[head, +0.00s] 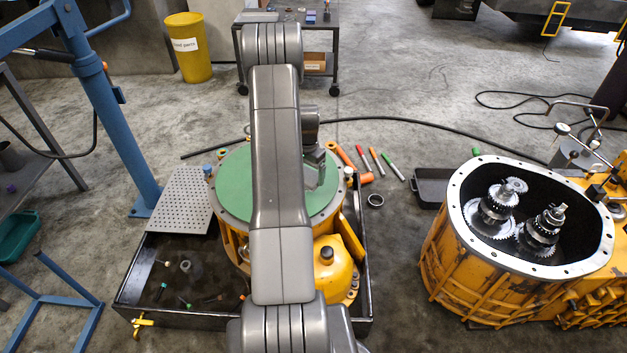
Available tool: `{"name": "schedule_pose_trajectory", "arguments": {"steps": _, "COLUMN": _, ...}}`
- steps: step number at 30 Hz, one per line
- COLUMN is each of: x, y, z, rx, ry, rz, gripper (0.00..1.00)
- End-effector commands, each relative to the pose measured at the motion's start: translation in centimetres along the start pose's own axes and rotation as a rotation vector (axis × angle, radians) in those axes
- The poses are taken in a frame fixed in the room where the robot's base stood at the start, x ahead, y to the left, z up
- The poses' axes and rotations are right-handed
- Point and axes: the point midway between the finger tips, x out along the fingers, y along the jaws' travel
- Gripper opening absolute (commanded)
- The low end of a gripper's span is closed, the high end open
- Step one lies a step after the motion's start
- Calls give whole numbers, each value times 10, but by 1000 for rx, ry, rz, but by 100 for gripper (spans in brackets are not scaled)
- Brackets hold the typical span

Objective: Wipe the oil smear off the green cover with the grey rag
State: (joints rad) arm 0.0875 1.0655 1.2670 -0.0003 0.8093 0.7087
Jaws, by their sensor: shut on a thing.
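The green cover (236,175) is a round disc on top of the yellow housing, in the middle of the head view. My arm crosses in front of it and hides its centre. My gripper (317,158) is at the right part of the cover, pointing down. It is shut on what looks like the grey rag (325,177), a small greyish patch at the cover's right side. I cannot tell whether the rag touches the cover. No oil smear can be made out; the arm hides part of the surface.
The yellow housing stands in a black tray (160,318) with small parts. A perforated plate (182,198) is at its left. Several coloured-handled tools (377,162) lie on the floor behind right. An open gear housing (470,255) stands at the right, a blue hoist frame (115,120) at the left.

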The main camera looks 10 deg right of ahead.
Motion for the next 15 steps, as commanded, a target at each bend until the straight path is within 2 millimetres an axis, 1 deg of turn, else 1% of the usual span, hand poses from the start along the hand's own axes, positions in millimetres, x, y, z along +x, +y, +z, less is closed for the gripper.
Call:
{"name": "schedule_pose_trajectory", "arguments": {"steps": 1, "x": 6, "y": 1, "z": -8, "rx": 31, "ry": 3, "rz": -3, "gripper": 72}}
{"name": "schedule_pose_trajectory", "arguments": {"steps": 6, "x": 1, "y": 5, "z": -22, "rx": 97, "ry": 2, "rz": -2, "gripper": 72}}
{"name": "schedule_pose_trajectory", "arguments": {"steps": 11, "x": 1, "y": 6, "z": -24, "rx": 114, "ry": 0, "rz": 0, "gripper": 72}}
{"name": "schedule_pose_trajectory", "arguments": {"steps": 15, "x": 9, "y": 6, "z": -24, "rx": 113, "ry": 0, "rz": 0, "gripper": 72}}
